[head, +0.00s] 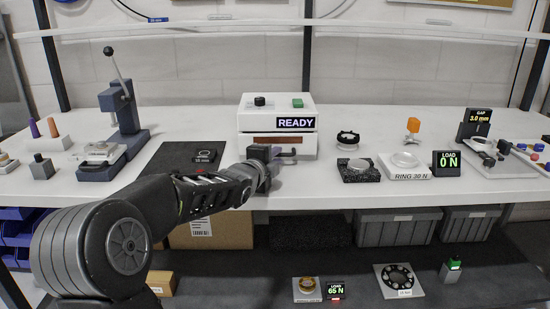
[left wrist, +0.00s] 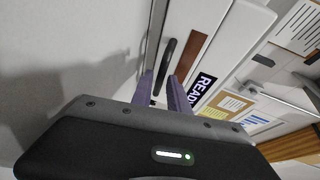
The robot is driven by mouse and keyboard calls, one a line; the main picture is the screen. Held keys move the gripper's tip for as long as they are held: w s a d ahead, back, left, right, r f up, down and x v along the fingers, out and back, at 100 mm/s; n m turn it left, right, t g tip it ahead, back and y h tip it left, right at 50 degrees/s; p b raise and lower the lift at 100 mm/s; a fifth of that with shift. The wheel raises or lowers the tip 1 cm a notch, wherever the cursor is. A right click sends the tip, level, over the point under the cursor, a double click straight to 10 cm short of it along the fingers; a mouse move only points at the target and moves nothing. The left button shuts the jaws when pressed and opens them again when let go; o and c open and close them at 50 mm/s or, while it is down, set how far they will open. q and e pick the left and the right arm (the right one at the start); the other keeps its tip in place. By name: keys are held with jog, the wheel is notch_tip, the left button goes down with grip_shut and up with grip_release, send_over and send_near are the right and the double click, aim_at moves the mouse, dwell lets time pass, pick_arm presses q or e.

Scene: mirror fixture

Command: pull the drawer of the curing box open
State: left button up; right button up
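The curing box (head: 283,106) is a white box at the middle of the table, with a READY display, a black knob and a green button. Its drawer front (head: 307,146) is white with a brown window and looks closed. The dark bar handle (left wrist: 167,62) stands out from the drawer front in the left wrist view. My left gripper (head: 279,153) is in front of the drawer. In the left wrist view its two purple fingers (left wrist: 160,78) are apart, with the handle's near end between them. Contact with the handle cannot be told. My right gripper is not in view.
A dark mat (head: 176,158) lies left of the box, with a lever press (head: 122,115) beyond it. To the right stand a dark textured block (head: 359,173), a ring tray (head: 404,172) and a load display (head: 446,163). The table edge runs under my left arm.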

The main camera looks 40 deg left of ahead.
pick_arm(q)
grip_shut()
dwell(1.1)
